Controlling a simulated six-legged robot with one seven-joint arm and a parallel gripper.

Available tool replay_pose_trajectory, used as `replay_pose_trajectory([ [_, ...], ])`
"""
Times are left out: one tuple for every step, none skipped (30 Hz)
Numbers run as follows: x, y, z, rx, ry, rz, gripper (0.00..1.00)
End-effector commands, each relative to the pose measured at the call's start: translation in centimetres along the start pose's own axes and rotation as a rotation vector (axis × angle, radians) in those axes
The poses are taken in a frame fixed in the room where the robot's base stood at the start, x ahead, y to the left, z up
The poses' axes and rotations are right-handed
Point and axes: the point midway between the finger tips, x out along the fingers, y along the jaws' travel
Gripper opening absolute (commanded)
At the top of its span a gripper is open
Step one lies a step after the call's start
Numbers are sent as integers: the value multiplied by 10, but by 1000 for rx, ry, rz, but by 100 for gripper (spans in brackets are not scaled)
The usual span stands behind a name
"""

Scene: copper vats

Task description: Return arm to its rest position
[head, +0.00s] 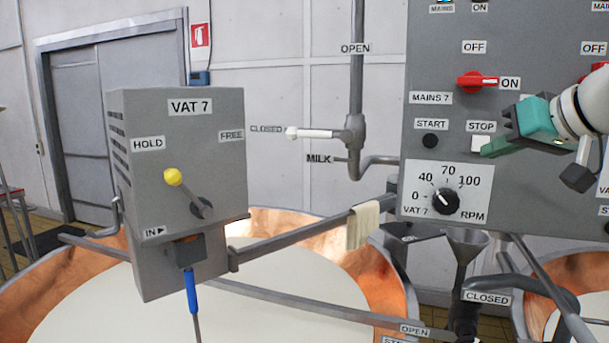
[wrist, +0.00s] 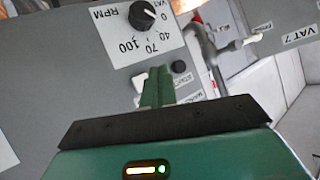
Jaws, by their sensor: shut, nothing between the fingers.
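My gripper (head: 488,150) is green and reaches in from the right in front of the grey control panel (head: 550,200). Its fingers are shut with nothing between them. In the head view the fingertips overlap the lower edge of the white STOP button (head: 478,143); I cannot tell whether they touch it. In the wrist view my gripper (wrist: 157,75) points at the panel, with the white button (wrist: 139,82) just left of the fingers. My arm is still extended to the panel.
The black START button (head: 430,141), RPM knob (head: 445,200) and red MAINS 7 switch (head: 477,82) surround the fingertips. A VAT 7 box (head: 180,190) with a yellow-knobbed lever stands left over a copper vat (head: 375,275). A white-handled milk valve (head: 320,133) is between.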

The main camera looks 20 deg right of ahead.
Motion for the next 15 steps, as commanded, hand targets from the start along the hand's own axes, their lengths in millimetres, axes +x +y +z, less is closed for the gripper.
replay_pose_trajectory([
  [1, -2, 1, 2, -3, -2, 0],
  [4, -4, 4, 4, -8, -3, 0],
  [8, -8, 8, 10, -21, -6, 0],
  [13, -13, 14, 17, -34, -9, 0],
  [19, -19, 21, 25, -52, -13, 0],
  [29, -29, 34, 37, -80, -18, 0],
  [37, -38, 45, 47, -106, -20, 0],
  [46, -48, 59, 56, -135, -22, 0],
  [57, -61, 79, 66, -177, -22, 0],
  [65, -72, 95, 71, -209, -21, 0],
  [73, -82, 112, 74, -242, -18, 0],
  [82, -95, 135, 75, -282, -12, 0],
  [88, -104, 153, 71, -312, -7, 0],
  [93, -114, 171, 65, -341, -1, 0],
  [99, -125, 195, 55, -376, 8, 0],
])
